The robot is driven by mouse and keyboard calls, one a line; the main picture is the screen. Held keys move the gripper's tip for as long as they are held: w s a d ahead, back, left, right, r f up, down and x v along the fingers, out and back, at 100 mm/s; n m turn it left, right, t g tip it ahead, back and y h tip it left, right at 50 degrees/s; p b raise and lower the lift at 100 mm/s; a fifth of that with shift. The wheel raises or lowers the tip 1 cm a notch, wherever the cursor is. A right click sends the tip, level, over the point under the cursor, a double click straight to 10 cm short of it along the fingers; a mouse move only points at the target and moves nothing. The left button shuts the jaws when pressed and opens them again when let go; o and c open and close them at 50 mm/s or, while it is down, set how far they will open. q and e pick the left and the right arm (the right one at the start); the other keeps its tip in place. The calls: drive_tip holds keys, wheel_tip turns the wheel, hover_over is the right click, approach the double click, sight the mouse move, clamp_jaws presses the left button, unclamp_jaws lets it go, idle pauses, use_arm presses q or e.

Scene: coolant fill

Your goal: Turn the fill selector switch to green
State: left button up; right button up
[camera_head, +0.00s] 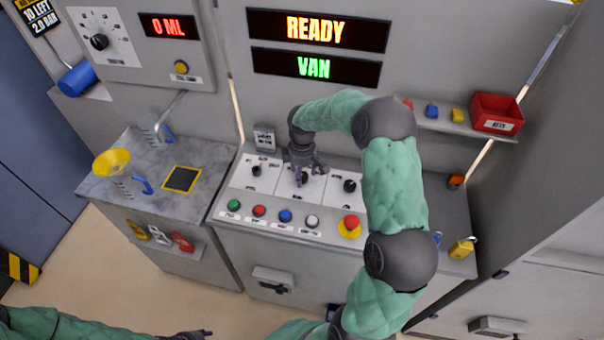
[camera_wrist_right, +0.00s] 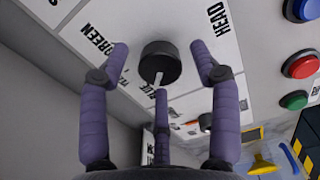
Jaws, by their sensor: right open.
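My right gripper (camera_head: 303,168) is over the middle panel of the sloped console (camera_head: 232,208). It is open, and its fingers hide much of the switch there in the head view. In the right wrist view a round black knob (camera_wrist_right: 161,60) with a white pointer sits between the spread fingers, with gaps at the sides. The pointer points down the picture, towards a partly hidden label, not at the GREEN label (camera_wrist_right: 97,42) on the left. Contact with the lower middle finger is unclear. My left gripper (camera_head: 190,334) is low at the bottom edge, its opening unclear.
Other black knobs sit left (camera_head: 257,171) and right (camera_head: 349,186) of the middle one. A row of push buttons runs along the front, with a red mushroom button (camera_head: 351,222) at its right end. The display (camera_head: 318,67) reads VAN in green, below READY.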

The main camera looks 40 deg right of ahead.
drive_tip(key=c, duration=1.1)
drive_tip(key=shift+c, duration=0.2)
drive_tip(key=shift+m, duration=0.4)
drive_tip(key=m, duration=0.3)
drive_tip(key=shift+f+m, duration=0.1)
drive_tip(key=shift+m, duration=0.2)
drive_tip(key=m, duration=0.4)
drive_tip(key=shift+m, duration=0.3)
drive_tip(key=m, duration=0.8)
drive_tip(key=shift+m+b, duration=0.4)
